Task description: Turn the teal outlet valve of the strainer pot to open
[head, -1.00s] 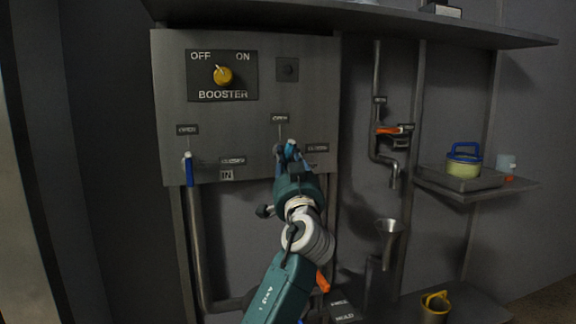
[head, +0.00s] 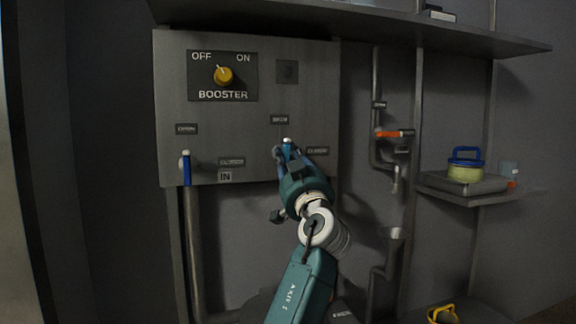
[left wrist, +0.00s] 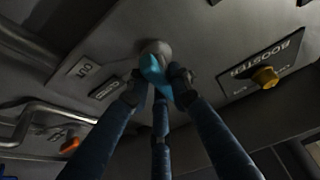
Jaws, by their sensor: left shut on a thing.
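The teal outlet valve handle (head: 288,149) is at the lower right of the grey booster panel (head: 262,80), between an upper label and a "CLOSED" label (head: 317,151) to its right. My left gripper (head: 289,155) is at the handle and hides most of it. In the left wrist view the teal handle (left wrist: 154,74) hangs from a round grey hub, and the fingers of my left gripper (left wrist: 157,88) are shut on it. The handle's exact angle is hard to tell. My right gripper is not in view.
A blue-handled valve (head: 186,169) is at the panel's lower left. The yellow booster knob (head: 223,75) is above. An orange-handled tap (head: 388,134) is on a pipe to the right. A blue-handled pot (head: 465,165) stands on a side shelf (head: 482,198). A dark shelf overhangs the panel.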

